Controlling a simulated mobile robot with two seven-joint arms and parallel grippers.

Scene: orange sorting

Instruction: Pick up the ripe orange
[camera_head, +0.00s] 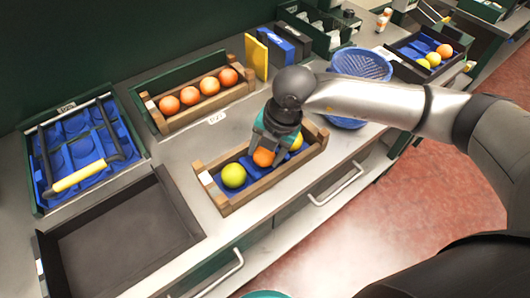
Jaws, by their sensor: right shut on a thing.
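A wooden crate with a blue liner (229,209) stands near the counter's front edge. It holds a yellow-green fruit (233,175) at its left end, an orange (263,157) in the middle and a yellow fruit (296,142) at its right end, partly hidden. My right gripper (266,148) points down into the crate and is shut on the orange. The gripper and wrist cover part of the orange and the crate's back wall. Another wooden crate (205,113) behind it holds a row of several oranges (209,86).
A dark empty tray (125,240) lies at the front left. A blue tray with a yellow-handled bar (85,150) is behind it. A blue basket (361,64) stands right of my wrist. A black crate (402,47) with fruit is at the far right.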

